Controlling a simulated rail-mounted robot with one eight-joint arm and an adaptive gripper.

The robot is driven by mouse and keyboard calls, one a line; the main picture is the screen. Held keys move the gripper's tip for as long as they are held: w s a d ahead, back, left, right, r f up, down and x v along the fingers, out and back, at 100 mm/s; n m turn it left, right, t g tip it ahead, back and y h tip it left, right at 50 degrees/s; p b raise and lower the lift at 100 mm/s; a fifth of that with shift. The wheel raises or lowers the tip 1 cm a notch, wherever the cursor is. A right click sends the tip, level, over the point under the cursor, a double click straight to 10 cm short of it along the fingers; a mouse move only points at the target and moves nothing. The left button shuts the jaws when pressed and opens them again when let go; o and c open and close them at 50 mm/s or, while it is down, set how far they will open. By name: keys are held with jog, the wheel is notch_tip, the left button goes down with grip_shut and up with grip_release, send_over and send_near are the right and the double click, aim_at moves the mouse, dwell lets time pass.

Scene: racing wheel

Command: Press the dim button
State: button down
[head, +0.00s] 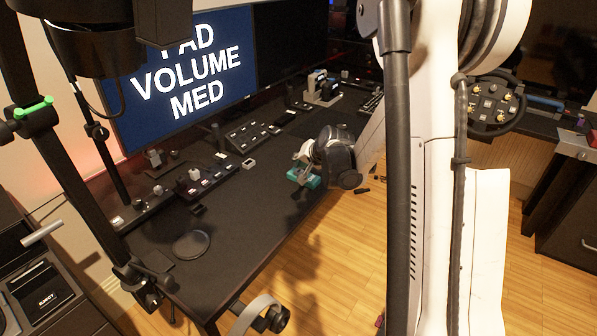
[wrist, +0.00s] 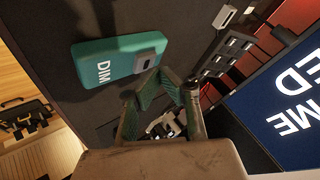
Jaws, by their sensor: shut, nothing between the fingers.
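A teal box marked DIM (wrist: 105,62) lies on the black desk, with a grey button (wrist: 147,60) at its right end in the wrist view. In the head view the teal box (head: 305,179) is near the desk's right edge, partly hidden by my gripper. My gripper (wrist: 163,77) is shut and empty. Its fingertips are close beside the button end of the box in the wrist view. In the head view my gripper (head: 300,158) is over the box. I cannot tell whether the fingertips touch the button.
A monitor (head: 190,75) reading PAD VOLUME MED stands behind the desk (head: 255,205). A button panel (head: 252,136) and a row of small controls (head: 195,186) lie left of my gripper. The front of the desk is mostly clear, apart from a round dark disc (head: 191,244).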

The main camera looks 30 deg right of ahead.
aim_at(300, 171)
jog(key=shift+f, duration=0.15)
jog(key=shift+f+b, duration=0.35)
jog(key=shift+b, duration=0.2)
jog(key=shift+r, duration=0.5)
jog(key=shift+r+p, duration=0.1)
jog(key=shift+p, duration=0.2)
jog(key=shift+r+p, duration=1.7)
jog(key=shift+r, duration=1.15)
